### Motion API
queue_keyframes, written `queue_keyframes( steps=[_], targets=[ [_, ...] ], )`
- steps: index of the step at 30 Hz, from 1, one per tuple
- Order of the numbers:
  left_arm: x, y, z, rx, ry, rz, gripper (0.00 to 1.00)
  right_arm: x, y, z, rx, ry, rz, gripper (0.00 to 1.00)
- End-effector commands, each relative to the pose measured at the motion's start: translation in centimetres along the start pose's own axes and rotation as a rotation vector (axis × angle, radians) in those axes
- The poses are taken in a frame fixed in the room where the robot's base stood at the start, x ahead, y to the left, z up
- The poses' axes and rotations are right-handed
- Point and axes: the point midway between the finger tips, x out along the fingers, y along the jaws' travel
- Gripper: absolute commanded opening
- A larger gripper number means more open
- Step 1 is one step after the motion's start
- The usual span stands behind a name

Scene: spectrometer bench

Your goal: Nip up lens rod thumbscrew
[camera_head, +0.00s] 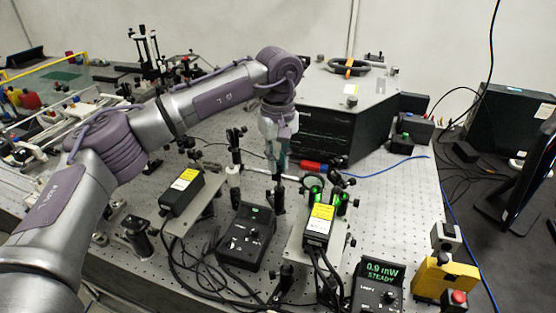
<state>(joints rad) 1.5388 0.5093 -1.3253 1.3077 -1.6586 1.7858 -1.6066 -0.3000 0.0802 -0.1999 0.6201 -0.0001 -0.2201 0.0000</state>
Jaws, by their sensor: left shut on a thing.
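My left gripper (277,158) reaches down from the arm that comes in from the left. Its fingers are shut at the top of a dark post, the lens rod (279,198). The thumbscrew is hidden between the fingertips and too small to make out. A round lens in a dark ring mount (313,182) stands just right of the post, joined toward it by a thin horizontal bar. My right gripper is not in view.
Close around stand a black post (234,165), a labelled laser box (319,226) with green glow behind it, and another laser box (182,190). A meter (381,285) reads 0.9 mW STEADY. A large black-fronted spectrometer (325,135) stands behind. Cables cross the front.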

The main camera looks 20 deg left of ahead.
Motion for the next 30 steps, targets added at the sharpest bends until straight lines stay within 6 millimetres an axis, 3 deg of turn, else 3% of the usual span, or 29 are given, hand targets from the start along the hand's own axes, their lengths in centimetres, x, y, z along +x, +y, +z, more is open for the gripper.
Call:
queue_keyframes(
  steps=[8, 9, 13, 23, 30],
  targets=[
    [-0.3, 0.1, -0.1, -0.003, 0.003, 0.006, 0.0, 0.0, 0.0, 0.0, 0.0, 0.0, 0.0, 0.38],
    [-0.3, 0.1, -0.1, -0.003, 0.003, 0.006, 0.22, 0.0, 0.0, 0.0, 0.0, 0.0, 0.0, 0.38],
    [-0.2, 0.0, -0.1, -0.003, 0.003, 0.004, 0.42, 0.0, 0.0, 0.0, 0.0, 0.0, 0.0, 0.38],
    [-0.3, 0.0, 0.0, -0.002, 0.002, 0.002, 0.42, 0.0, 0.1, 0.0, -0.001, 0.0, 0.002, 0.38],
    [-3.9, 0.1, -0.1, -0.002, 0.004, 0.004, 0.42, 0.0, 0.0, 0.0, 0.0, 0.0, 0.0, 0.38]
  ],
)
